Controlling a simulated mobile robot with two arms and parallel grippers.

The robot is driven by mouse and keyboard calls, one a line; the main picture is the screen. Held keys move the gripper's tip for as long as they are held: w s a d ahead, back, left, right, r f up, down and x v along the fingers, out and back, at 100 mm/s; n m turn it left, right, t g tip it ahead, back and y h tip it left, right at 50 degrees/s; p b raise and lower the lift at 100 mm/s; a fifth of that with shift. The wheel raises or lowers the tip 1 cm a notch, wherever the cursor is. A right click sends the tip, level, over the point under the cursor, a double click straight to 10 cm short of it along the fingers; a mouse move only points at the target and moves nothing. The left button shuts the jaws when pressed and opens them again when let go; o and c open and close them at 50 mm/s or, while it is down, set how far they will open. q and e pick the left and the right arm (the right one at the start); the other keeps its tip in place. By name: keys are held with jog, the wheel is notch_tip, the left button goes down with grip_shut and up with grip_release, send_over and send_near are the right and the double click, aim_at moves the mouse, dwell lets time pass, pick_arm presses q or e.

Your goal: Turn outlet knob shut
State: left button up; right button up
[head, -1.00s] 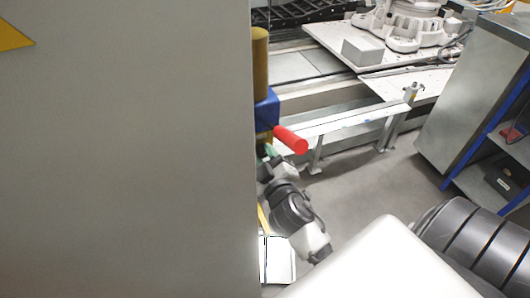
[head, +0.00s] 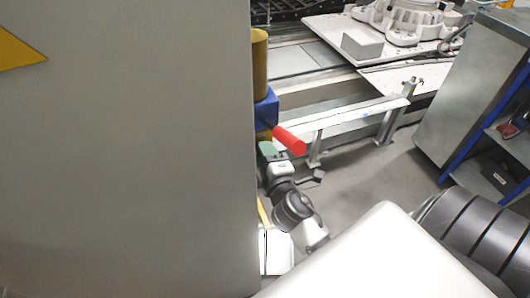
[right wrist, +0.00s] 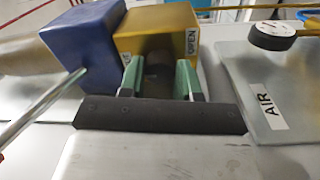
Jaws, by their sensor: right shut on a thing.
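The outlet knob (right wrist: 158,63) is a dark round knob on the front of a yellow block (right wrist: 182,22) in the right wrist view. In the head view my right gripper (head: 266,151) shows beside the edge of the grey cabinet, below the red handle (head: 289,140). The knob is hidden there. My left gripper is not in view.
A blue block (head: 266,108) adjoins the yellow one, with a metal rod (right wrist: 42,108) sticking out. A gauge (right wrist: 272,36) and an "AIR" plate (right wrist: 273,112) are at right. The large grey cabinet (head: 125,160) blocks the left. Open floor (head: 365,185) lies right.

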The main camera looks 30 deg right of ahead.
dwell(0.4)
jog(key=o, duration=0.9)
jog(key=shift+o, duration=0.2)
pick_arm(q)
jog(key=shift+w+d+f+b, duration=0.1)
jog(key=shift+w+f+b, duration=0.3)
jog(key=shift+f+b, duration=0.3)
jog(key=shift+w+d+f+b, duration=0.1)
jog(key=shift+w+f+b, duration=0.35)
jog(key=shift+b, duration=0.45)
pick_arm(e)
jog(key=v, duration=1.1)
jog(key=shift+w+r, duration=0.1)
